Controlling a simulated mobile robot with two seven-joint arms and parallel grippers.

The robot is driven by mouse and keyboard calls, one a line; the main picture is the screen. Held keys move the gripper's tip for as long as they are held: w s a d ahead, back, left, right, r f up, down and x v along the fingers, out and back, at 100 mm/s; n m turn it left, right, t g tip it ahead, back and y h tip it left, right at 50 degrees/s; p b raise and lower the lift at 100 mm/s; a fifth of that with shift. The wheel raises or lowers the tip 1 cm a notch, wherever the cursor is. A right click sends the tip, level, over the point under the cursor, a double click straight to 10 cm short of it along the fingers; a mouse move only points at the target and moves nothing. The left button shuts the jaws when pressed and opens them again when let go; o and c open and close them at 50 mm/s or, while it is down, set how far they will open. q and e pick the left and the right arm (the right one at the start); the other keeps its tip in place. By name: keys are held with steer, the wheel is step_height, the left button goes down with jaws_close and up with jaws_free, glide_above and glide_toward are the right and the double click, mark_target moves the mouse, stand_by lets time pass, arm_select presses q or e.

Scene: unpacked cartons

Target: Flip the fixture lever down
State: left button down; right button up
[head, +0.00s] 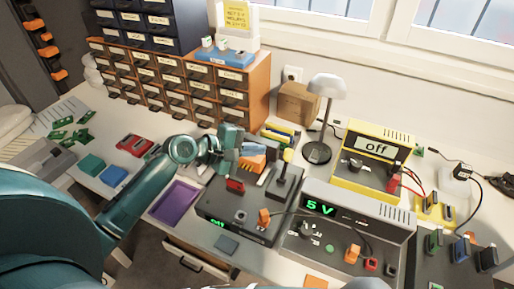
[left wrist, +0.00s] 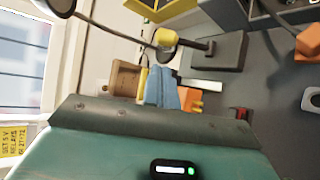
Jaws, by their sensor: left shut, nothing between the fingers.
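The fixture lever (head: 283,172) stands upright on a dark block on top of the dark fixture box (head: 222,208). In the left wrist view, the lever's yellow knob (left wrist: 166,38) sits at the end of a dark stem above the dark block (left wrist: 222,50). My left gripper (head: 262,152) is shut and empty over the back part of the fixture, left of the lever and apart from it. Its blue fingers (left wrist: 162,90) are together in the left wrist view. My right gripper is not in view.
A red switch (head: 235,185) and an orange knob (head: 264,217) are on the fixture box. A grey supply showing 5 V (head: 345,218) is to its right, and a yellow unit reading off (head: 377,148) is behind. A lamp (head: 318,152) and drawers (head: 180,80) stand at the back.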

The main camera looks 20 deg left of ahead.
mark_target(286, 166)
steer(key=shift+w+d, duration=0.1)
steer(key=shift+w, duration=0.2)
arm_select(q)
steer(key=x, duration=0.7)
steer(key=shift+w+d, duration=0.1)
steer(key=shift+w, duration=0.1)
steer(key=shift+f, duration=0.1)
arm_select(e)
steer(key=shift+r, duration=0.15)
arm_select(q)
steer(key=shift+s, duration=0.15)
steer(key=shift+b, duration=0.35)
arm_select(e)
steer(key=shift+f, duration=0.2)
